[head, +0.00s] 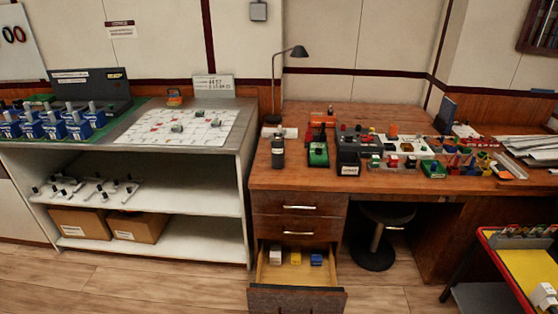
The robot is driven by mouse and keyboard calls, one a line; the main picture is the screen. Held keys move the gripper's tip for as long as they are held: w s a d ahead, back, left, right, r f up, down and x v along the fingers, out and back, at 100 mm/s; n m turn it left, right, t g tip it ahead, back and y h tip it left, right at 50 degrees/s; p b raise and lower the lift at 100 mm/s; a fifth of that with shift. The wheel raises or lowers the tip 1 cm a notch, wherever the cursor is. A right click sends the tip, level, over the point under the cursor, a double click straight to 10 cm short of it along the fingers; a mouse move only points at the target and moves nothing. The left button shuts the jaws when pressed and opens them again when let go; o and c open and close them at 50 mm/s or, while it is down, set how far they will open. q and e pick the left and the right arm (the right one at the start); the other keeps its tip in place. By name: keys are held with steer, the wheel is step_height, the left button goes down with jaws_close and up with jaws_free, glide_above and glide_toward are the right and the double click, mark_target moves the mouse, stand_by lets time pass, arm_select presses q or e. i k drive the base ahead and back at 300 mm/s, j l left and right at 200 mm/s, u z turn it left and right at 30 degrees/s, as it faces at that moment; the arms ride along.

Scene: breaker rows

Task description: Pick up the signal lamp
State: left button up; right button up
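I cannot tell for sure which item is the signal lamp. Small orange-topped pieces that could be it are an orange block (393,129) on the desk and an orange-and-dark item (174,97) at the back of the left counter. A tall black desk lamp (286,54) stands at the desk's back left. The wooden desk (265,179) carries many small coloured parts, among them a green-and-dark block (318,154) and a dark upright piece (278,151) near the left edge. Neither of my grippers is in view.
An open lower drawer (296,299) holds a few small blocks. A black stool (373,253) stands under the desk. The left counter (220,140) holds blue breakers (55,127) and a white grid sheet (186,131). A yellow-topped cart (528,268) is at lower right. Floor in front is clear.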

mark_target(277, 148)
steer(key=i+l+u, duration=0.1)
steer(key=l, duration=0.25)
steer(key=i+l, duration=0.3)
steer(key=i+l+u, duration=0.15)
steer(key=l, duration=0.2)
steer(key=i+l, duration=0.15)
steer(key=l, duration=0.25)
steer(key=i+l+u, duration=0.15)
steer(key=l, duration=0.2)
steer(key=i+l, duration=0.2)
steer(key=l, duration=0.2)
steer(key=j+u, duration=0.05)
